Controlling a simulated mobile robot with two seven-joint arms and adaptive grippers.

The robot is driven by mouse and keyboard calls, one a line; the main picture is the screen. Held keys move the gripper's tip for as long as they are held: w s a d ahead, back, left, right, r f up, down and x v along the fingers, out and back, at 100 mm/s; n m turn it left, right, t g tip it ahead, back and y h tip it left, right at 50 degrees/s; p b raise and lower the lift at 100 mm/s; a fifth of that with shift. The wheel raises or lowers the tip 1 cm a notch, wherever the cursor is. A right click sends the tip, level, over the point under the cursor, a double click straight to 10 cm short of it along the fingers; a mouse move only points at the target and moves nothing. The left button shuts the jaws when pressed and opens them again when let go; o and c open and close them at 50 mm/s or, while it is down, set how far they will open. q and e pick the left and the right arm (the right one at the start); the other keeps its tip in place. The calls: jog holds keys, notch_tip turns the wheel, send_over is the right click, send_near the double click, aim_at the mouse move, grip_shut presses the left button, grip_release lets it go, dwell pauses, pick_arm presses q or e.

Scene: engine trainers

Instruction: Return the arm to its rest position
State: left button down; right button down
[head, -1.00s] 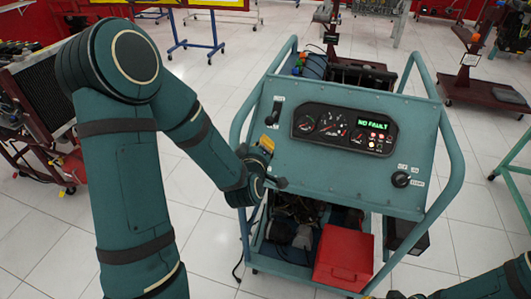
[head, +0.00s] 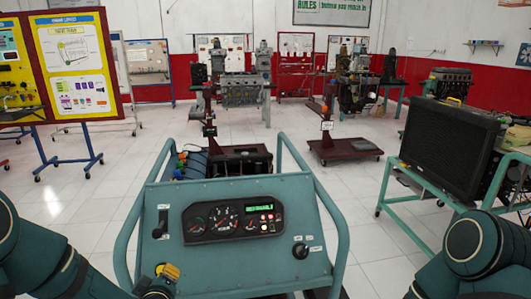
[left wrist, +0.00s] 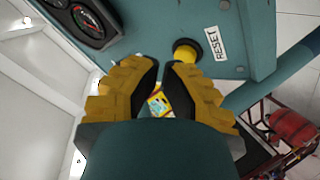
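The teal engine trainer panel (head: 238,262) stands in front of me with a gauge cluster (head: 233,219), a lit green display and a knob (head: 300,250). My left gripper (head: 168,272) is low at the panel's left side. In the left wrist view its yellow padded fingers (left wrist: 163,80) are apart with nothing held between them. A yellow and black reset button (left wrist: 186,52) sits just beyond the fingertips, beside a RESET label (left wrist: 212,43). I cannot tell whether the fingers touch it. My right arm shows at the lower right, but its gripper is out of view.
A teal tube frame (head: 328,215) surrounds the panel. A radiator stand (head: 450,150) is at the right. A yellow display board (head: 72,68) stands at the left. Engine stands (head: 240,90) are at the back. White floor (head: 90,205) is open between them.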

pick_arm(q)
jog(key=s+d+f+m+g+h, duration=0.5)
jog(key=d+f+m+g, duration=0.1)
jog(key=d+f, duration=0.6)
jog(key=s+d+f+m+g+h, duration=0.2)
jog(key=s+d+f+m+g, duration=0.3)
jog(key=s+f, duration=0.4)
jog(key=s+d+g, duration=0.1)
jog(key=s, duration=0.2)
jog(key=shift+d, duration=0.4)
jog(key=shift+w, duration=0.1)
dwell(1.5)
